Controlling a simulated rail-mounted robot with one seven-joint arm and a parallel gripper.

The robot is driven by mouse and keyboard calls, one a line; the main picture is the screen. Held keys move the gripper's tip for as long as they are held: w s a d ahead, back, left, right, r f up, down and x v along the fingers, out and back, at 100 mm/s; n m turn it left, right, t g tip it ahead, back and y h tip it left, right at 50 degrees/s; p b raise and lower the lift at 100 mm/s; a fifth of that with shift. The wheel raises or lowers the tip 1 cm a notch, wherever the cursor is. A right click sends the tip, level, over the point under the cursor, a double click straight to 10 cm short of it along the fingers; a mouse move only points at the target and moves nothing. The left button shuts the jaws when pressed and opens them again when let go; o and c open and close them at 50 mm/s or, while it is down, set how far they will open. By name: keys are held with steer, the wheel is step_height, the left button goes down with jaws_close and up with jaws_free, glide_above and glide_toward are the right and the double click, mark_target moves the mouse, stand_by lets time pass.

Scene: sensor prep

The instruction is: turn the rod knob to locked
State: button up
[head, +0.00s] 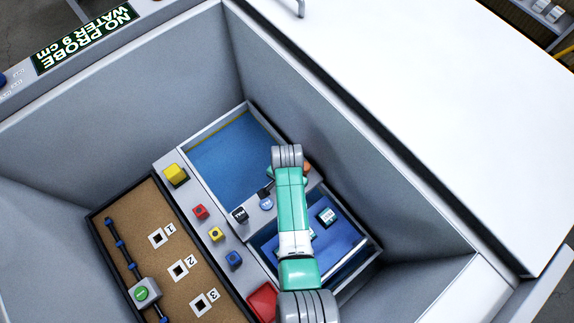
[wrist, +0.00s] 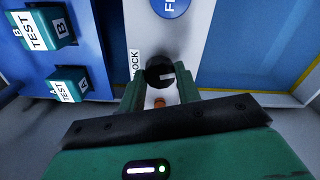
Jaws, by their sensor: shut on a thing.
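The rod knob (wrist: 157,68) is a round black knob with a small white mark on its lower right. It sits on the pale strip between two blue bays in the wrist view. My gripper (wrist: 159,88) is shut on the knob, with one green finger on either side. A white label (wrist: 134,65), partly hidden and reading "OCK", lies just left of the knob.
A blue button (wrist: 170,6) is beyond the knob. Two teal TEST boxes (wrist: 70,84) (wrist: 42,27) stand in the left bay. The head view shows an empty-looking blue bay (head: 232,155), a cork board (head: 180,245) with numbered squares, coloured blocks, and high grey walls around.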

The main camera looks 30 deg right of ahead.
steer(key=n+p, duration=0.1)
steer(key=n, duration=0.2)
steer(key=shift+r+n+p, duration=0.15)
steer(key=shift+n+p, duration=0.2)
steer(key=shift+n, duration=0.05)
steer(key=n+p, duration=0.1)
steer(key=n, duration=0.2)
steer(key=shift+n, duration=0.3)
steer(key=n, duration=0.3)
steer(key=shift+p, duration=0.4)
steer(key=shift+n, duration=2.1)
steer(key=o, duration=1)
steer(key=shift+p, duration=0.3)
